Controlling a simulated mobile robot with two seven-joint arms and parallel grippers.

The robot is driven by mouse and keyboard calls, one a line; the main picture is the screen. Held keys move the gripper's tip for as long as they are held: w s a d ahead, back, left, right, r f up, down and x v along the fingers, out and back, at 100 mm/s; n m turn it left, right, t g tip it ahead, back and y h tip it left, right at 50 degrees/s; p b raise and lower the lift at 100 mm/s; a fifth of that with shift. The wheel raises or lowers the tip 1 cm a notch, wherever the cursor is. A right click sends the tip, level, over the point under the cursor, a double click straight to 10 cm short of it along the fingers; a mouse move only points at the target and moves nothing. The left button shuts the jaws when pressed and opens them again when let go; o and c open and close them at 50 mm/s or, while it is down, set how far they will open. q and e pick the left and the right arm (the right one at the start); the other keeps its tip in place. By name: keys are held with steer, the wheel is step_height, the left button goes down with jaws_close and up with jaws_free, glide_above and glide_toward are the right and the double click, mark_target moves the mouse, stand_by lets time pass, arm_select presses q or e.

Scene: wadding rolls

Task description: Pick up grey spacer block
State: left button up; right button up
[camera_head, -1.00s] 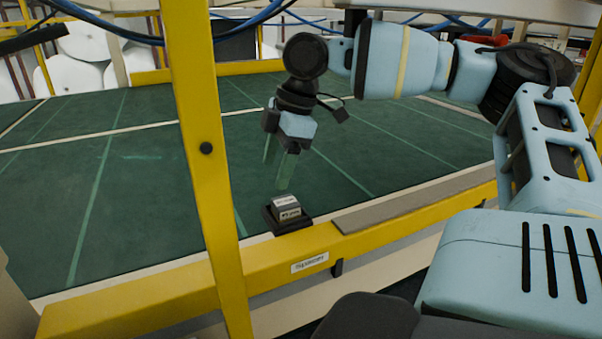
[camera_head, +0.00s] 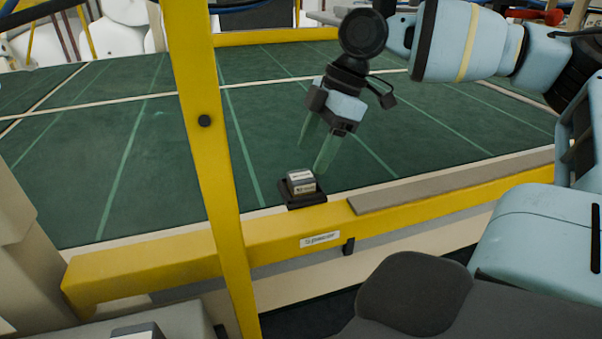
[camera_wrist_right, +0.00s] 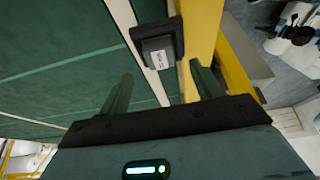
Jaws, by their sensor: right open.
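The grey spacer block (camera_head: 302,184) sits in a small black holder (camera_head: 304,202) at the front edge of the green table, by the yellow rail. It has a white label on its face. In the right wrist view the block (camera_wrist_right: 160,58) and its black holder (camera_wrist_right: 176,30) lie ahead of the fingers. My right gripper (camera_head: 313,160) is open and empty, with green fingers pointing down, a little above and behind the block. In the right wrist view my right gripper (camera_wrist_right: 162,82) has its fingers wide apart, not touching the block. My left gripper is out of view.
A yellow upright post (camera_head: 205,150) stands left of the block. A yellow rail (camera_head: 280,242) with a white label runs along the table front. A grey strip (camera_head: 430,190) lies on the edge to the right. The green table surface (camera_head: 130,130) is clear.

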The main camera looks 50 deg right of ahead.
mark_target(299, 176)
steer(key=shift+b+x, duration=0.3)
steer(key=shift+x, duration=2.25)
steer(key=shift+c, duration=0.2)
steer(key=c, duration=1)
steer(key=shift+c, duration=0.2)
steer(key=shift+r, duration=0.1)
steer(key=shift+r, duration=0.5)
steer(key=r, duration=0.2)
steer(key=shift+s+a+r, duration=0.25)
steer(key=shift+s+r, duration=0.05)
steer(key=s+a+r+p, duration=0.1)
steer(key=s+a, duration=0.8)
steer(key=s, duration=0.3)
steer(key=shift+s, duration=0.25)
